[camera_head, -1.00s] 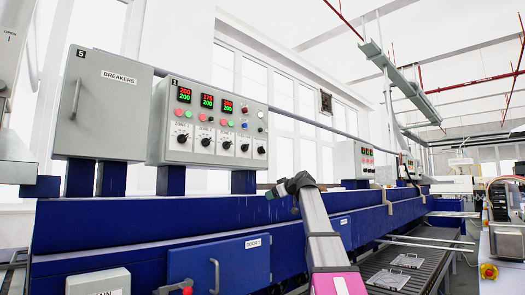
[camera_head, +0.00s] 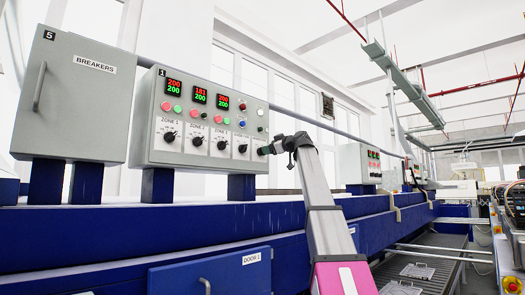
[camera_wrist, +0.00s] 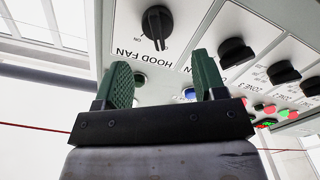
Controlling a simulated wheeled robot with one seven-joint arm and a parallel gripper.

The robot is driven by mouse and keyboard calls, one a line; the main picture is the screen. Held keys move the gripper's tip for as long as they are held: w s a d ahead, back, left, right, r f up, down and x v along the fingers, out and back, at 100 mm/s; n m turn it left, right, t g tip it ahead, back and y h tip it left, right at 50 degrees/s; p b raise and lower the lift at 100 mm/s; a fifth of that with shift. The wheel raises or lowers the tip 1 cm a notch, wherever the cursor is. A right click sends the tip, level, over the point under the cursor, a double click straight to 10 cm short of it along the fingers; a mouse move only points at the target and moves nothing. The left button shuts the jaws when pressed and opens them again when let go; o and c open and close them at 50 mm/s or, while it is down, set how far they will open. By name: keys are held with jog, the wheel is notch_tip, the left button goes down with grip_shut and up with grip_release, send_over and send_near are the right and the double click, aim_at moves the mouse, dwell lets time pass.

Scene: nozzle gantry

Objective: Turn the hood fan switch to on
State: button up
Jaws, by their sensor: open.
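The hood fan switch (camera_wrist: 157,22) is a round black knob with a raised bar grip, beside an upside-down HOOD FAN label in the wrist view. An upside-down ON mark shows beside it; I cannot tell for certain which mark the knob points to. My gripper (camera_wrist: 160,68) has two green ridged fingers spread apart, with nothing between them. The knob lies beyond the fingertips in that view, roughly in line with the gap. In the head view, my gripper (camera_head: 266,150) is at the right end of the grey control panel (camera_head: 150,150) and covers the switch there.
ZONE knobs (camera_head: 196,142) line the panel to the left, with buttons and red-green displays (camera_head: 199,96) above. A grey breaker box (camera_head: 80,120) stands further left. The blue machine body (camera_head: 120,225) runs below. Free space lies in front of the panel.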

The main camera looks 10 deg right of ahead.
jog(key=shift+x, duration=2.8)
jog(key=c, duration=0.9)
